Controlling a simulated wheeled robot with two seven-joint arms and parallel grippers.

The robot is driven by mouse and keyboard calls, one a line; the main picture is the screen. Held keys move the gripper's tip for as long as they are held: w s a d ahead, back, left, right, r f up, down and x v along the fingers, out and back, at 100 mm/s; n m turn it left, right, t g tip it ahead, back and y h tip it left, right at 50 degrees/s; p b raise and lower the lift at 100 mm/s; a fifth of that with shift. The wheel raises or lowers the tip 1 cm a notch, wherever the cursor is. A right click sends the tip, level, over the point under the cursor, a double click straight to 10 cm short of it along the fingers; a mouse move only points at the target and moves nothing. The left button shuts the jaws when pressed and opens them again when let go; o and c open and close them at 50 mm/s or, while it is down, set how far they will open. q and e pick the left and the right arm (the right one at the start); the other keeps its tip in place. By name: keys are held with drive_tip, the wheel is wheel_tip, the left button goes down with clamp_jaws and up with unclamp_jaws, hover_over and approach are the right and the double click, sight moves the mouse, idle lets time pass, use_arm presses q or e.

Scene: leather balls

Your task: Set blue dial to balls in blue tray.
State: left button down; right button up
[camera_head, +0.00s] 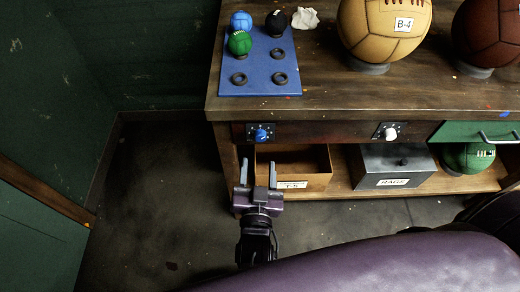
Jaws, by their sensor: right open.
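The blue tray (257,67) lies on the workbench top at the left end. It holds three small balls on rings: a blue ball (241,20), a black ball (276,23) and a green ball (239,42). The three other rings, nearer the front, are empty. The blue dial (261,135) is on a dark plate with white marks on the bench front, below the tray; its exact setting is too small to read. My right gripper (258,172) is open and empty, below the blue dial in the picture, its fingers pointing toward the bench. My left gripper is not in view.
A white dial (390,133) sits farther right on the bench front. A shelf below holds a wooden box (318,164), a grey rags box (395,165) and a green ball (467,157). Large balls, one a tan ball (372,38), stand on top. The floor at left is clear.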

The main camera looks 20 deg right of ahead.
sight(260, 139)
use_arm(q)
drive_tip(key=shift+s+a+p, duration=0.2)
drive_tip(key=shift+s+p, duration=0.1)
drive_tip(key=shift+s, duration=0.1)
use_arm(e)
drive_tip(key=x, duration=0.7)
drive_tip(key=shift+w+d+r, duration=0.1)
drive_tip(key=shift+w+d, duration=0.1)
drive_tip(key=shift+w, duration=0.05)
drive_tip(key=c, duration=1)
drive_tip(key=shift+r+p, duration=0.1)
drive_tip(key=shift+p, duration=0.2)
drive_tip(key=n+p, duration=0.2)
drive_tip(key=shift+r+n+p, duration=0.15)
drive_tip(key=shift+n+p, duration=0.55)
drive_tip(key=n+p, duration=0.2)
drive_tip(key=n, duration=0.1)
use_arm(q)
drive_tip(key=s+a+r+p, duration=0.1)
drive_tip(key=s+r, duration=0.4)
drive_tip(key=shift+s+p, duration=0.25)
drive_tip(key=shift+p, duration=0.1)
use_arm(e)
drive_tip(key=shift+n+t, duration=0.3)
drive_tip(key=shift+n, duration=0.8)
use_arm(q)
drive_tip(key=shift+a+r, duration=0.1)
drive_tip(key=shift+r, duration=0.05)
use_arm(e)
drive_tip(key=shift+f, duration=0.25)
